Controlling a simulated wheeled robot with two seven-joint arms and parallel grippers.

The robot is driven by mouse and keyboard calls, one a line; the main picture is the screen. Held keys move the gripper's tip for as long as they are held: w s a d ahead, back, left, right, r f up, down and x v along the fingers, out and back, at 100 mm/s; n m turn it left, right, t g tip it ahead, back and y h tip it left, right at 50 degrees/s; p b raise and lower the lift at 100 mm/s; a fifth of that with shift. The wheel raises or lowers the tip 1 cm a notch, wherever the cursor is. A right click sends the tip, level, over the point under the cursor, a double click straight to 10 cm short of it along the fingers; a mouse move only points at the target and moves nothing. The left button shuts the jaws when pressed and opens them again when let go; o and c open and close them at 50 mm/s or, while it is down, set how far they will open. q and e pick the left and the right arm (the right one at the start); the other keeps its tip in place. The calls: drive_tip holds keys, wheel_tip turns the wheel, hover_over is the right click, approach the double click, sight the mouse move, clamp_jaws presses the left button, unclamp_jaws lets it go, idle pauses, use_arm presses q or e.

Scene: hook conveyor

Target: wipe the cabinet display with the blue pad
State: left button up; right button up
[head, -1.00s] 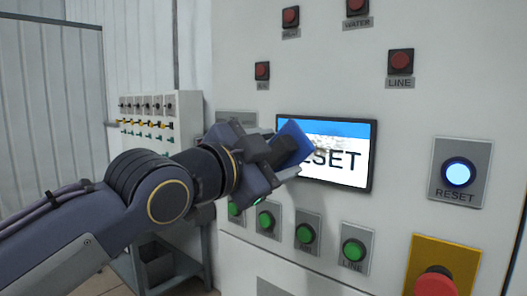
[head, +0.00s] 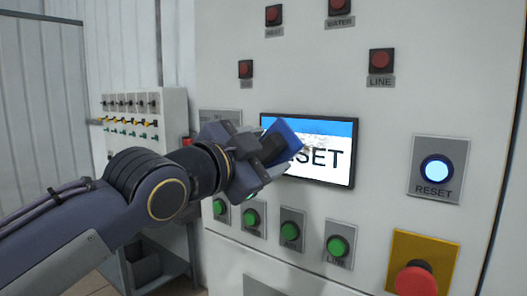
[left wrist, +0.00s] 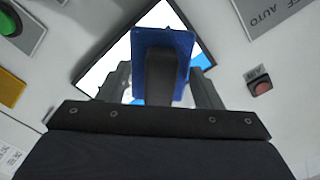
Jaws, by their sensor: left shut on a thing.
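The cabinet display (head: 325,165) is a dark-framed screen with a blue band on top and large dark letters, of which "ESET" shows. A greyish smudge lies on its upper middle. My left gripper (head: 262,160) is shut on the blue pad (head: 284,142) by its dark handle and holds it at the display's left part, hiding that part. In the left wrist view the blue pad (left wrist: 178,40) stands between my fingers, in front of the display (left wrist: 110,55). Whether the pad touches the screen I cannot tell. My right gripper is not in view.
A lit blue-white reset button (head: 437,169) and a red mushroom button on a yellow plate (head: 415,280) are right of the display. Several green buttons (head: 338,246) sit below, several red ones (head: 381,61) above. A smaller switch panel (head: 135,115) stands at the left.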

sight(292, 152)
use_arm(q)
drive_tip(key=shift+x, duration=0.9)
drive_tip(key=shift+s+d+f+b, duration=0.15)
drive_tip(key=shift+s+d+b, duration=0.45)
drive_tip(key=shift+s+d, duration=0.6)
drive_tip(key=shift+d, duration=0.2)
drive_tip(key=shift+s+d+b, duration=0.45)
drive_tip(key=shift+d+b, duration=0.25)
drive_tip(key=shift+b, duration=0.05)
drive_tip(key=shift+s+d+b, duration=0.35)
drive_tip(key=shift+s+d, duration=0.1)
drive_tip(key=shift+d, duration=0.3)
drive_tip(key=shift+s+d+b, duration=0.35)
drive_tip(key=shift+s+d, duration=0.15)
drive_tip(key=shift+d, duration=0.25)
drive_tip(key=shift+s+d, duration=0.7)
drive_tip(key=shift+d, duration=0.15)
drive_tip(key=shift+w, duration=0.1)
drive_tip(key=shift+w+a, duration=0.4)
drive_tip(key=shift+a, duration=0.2)
drive_tip(key=shift+w+a+p, duration=0.4)
drive_tip(key=shift+w+a, duration=0.3)
drive_tip(key=shift+a, duration=0.25)
